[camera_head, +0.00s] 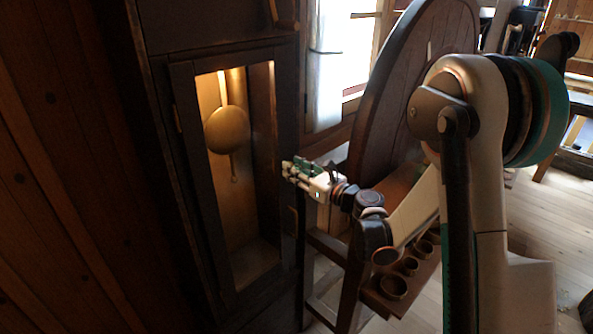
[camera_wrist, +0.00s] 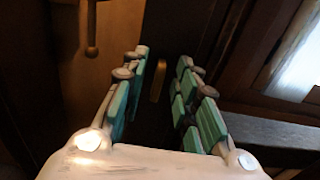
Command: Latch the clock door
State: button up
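The tall dark wooden clock stands at the left in the head view. Its door (camera_head: 184,110) is a dark frame around a lit opening, with the brass pendulum (camera_head: 227,130) showing inside. The door looks shut or nearly so; I cannot tell whether it sits fully flush. My gripper (camera_head: 287,169) is beside the door's right edge. In the wrist view my gripper (camera_wrist: 160,70) is open, its green-padded fingers apart with nothing held. A small upright brass piece (camera_wrist: 157,81), probably the latch, shows beyond and between the fingers, apparently untouched.
A large round wooden disc (camera_head: 403,75) stands upright right of the clock, behind my arm. A wooden shelf with several round cups or spools (camera_head: 394,287) is below my arm. A bright window (camera_head: 345,45) is behind. Floor shows at the right.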

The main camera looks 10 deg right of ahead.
jog(key=shift+c, duration=0.4)
grip_shut()
jog(key=shift+s+a+f+n+b, duration=0.15)
jog(key=shift+n+b, duration=0.75)
jog(key=shift+n, duration=2.1)
jog(key=shift+s+a+f+n+b, duration=0.2)
jog(key=shift+n+b, duration=0.7)
jog(key=shift+n, duration=2.1)
jog(key=shift+a+f+n+b, duration=0.2)
jog(key=shift+n+b, duration=0.7)
jog(key=shift+n, duration=2.1)
jog(key=shift+d, duration=0.1)
